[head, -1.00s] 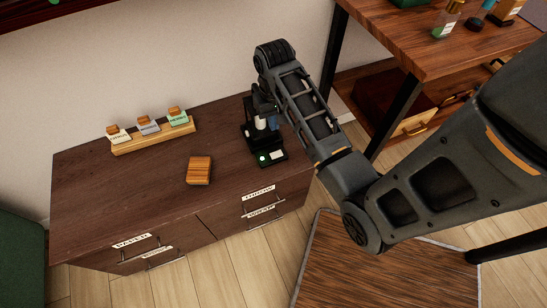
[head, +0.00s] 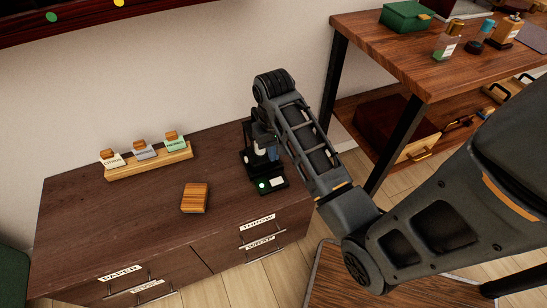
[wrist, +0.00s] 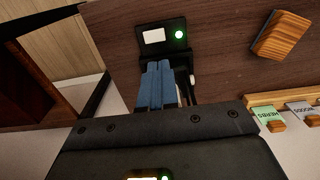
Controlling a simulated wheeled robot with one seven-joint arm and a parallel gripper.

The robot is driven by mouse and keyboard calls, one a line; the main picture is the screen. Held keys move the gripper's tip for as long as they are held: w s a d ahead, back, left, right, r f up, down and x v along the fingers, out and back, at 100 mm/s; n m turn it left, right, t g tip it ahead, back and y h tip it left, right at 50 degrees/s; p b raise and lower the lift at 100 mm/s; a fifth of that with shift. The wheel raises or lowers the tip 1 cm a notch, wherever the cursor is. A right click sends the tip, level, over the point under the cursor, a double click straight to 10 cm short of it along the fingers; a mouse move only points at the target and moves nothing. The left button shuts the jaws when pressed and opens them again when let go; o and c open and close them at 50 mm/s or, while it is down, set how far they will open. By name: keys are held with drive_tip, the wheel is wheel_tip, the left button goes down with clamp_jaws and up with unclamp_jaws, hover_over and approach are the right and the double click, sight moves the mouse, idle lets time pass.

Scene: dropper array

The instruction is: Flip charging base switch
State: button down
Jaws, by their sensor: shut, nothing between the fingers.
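The black charging base (head: 275,188) stands at the right end of the dark brown cabinet top. Its front plate has a lit green light (head: 263,185) and a white label. In the wrist view the base (wrist: 148,24) is just beyond my fingertips, with the green light (wrist: 179,34) on its right. My gripper (wrist: 158,66) has blue fingers, shut and empty, over the base; whether they touch it I cannot tell. A small pale part (wrist: 192,79) shows just right of the fingers. I cannot make out the switch clearly; my fingers and wrist hide part of the base.
A wooden block (head: 195,198) lies left of the base. A taller wooden table (head: 400,50) with bottles and a green box stands at the right. The cabinet's front left top is clear.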

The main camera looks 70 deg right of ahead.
sight(273, 182)
wheel_tip(273, 182, down, 12)
drive_tip(key=shift+f+b, duration=0.1)
drive_tip(key=shift+b, duration=1)
